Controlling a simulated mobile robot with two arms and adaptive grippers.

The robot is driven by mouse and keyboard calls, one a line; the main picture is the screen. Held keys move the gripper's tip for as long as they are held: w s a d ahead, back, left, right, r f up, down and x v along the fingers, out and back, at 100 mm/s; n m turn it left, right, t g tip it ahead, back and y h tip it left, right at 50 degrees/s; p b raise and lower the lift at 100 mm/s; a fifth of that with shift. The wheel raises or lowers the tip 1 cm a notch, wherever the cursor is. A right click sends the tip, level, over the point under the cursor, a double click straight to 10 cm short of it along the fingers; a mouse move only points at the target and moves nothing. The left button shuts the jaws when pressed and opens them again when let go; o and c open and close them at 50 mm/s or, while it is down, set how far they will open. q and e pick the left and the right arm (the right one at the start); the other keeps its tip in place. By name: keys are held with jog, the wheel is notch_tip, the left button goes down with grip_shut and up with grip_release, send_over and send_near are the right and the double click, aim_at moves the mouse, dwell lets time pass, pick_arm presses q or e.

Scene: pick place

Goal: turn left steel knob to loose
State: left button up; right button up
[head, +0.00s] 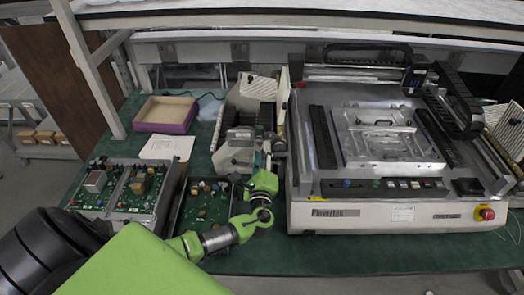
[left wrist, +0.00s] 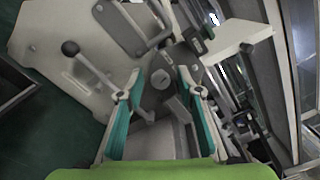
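A small light-grey device (head: 237,155) stands left of the big machine, with a lever and ball handle. In the left wrist view, a grey metal knob (left wrist: 161,82) sits on its plate between my left gripper's fingers; I take this as the left steel knob. My left gripper (left wrist: 160,88) has its two teal-padded fingers spread on either side of it, with gaps visible. In the head view my left gripper (head: 264,158) reaches the device's right side, and the knob is hidden or too small to tell. My right gripper is in neither view.
The large white machine (head: 365,215) stands close on the right, with a red stop button (head: 486,213). Circuit boards in trays (head: 172,200) lie to the left. A purple box (head: 165,125) and paper (head: 167,147) lie behind.

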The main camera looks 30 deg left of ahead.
pick_arm(q)
jog(key=shift+w+a, duration=0.1)
jog(key=shift+w, duration=0.15)
jog(key=c, duration=0.9)
grip_shut()
